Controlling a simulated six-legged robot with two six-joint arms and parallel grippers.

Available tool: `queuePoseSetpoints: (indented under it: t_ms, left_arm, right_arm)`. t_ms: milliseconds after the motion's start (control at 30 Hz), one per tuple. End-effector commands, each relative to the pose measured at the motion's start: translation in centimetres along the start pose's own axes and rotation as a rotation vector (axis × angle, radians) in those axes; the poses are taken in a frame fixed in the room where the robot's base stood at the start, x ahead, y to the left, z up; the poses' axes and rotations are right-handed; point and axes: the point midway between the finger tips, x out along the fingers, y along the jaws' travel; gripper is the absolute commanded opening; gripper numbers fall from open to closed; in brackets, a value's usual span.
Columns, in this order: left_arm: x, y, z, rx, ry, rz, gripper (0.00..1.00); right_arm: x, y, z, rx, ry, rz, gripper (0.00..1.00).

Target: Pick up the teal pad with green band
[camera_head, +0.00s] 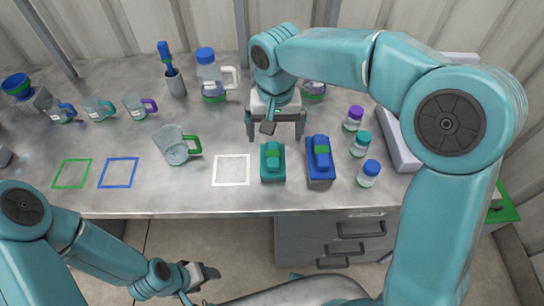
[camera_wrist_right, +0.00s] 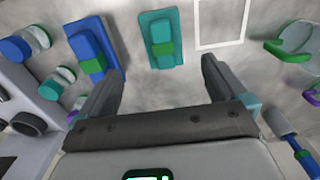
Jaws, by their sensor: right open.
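The teal pad with green band (camera_head: 272,165) lies on the metal table, between the white square outline and the blue pad with a green band (camera_head: 320,160). It also shows in the right wrist view (camera_wrist_right: 161,40), ahead of the jaws and a little left of their middle. My right gripper (camera_head: 275,132) is open and empty above the table, just behind the teal pad in the head view. Its two fingers show apart in the right wrist view (camera_wrist_right: 160,82). My left gripper (camera_head: 205,278) hangs low in front of the table, away from the pads; its jaw opening is unclear.
Lidded bottles (camera_head: 360,144) stand right of the blue pad, near a grey box (camera_head: 398,140). A clear mug with a green handle (camera_head: 175,148) stands left of the white outline (camera_head: 231,170). A jug (camera_head: 211,75) and several cups stand farther back. The white outline is empty.

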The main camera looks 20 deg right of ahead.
Motion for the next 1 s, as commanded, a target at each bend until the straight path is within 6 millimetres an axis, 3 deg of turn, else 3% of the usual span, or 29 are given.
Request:
queuePoseSetpoints:
  t_ms: [200,467,700,1000]
  left_arm:
    - [0.1,0.0,0.0,0.000,0.001,0.000,0.63]
    - [-0.2,0.1,0.0,0.000,0.001,0.000,0.63]
    - [-0.7,0.2,0.0,0.000,0.001,0.000,0.63]
    - [-0.7,0.2,0.0,0.000,0.001,0.000,0.63]
  right_arm:
    - [4.6,0.0,0.2,0.000,-0.003,0.002,0.99]
    - [6.9,-0.2,0.1,0.000,-0.003,0.002,0.99]
    - [10.6,-0.5,0.1,0.001,-0.003,0.001,0.99]
    - [11.3,-0.5,0.0,0.000,0.000,-0.001,0.99]
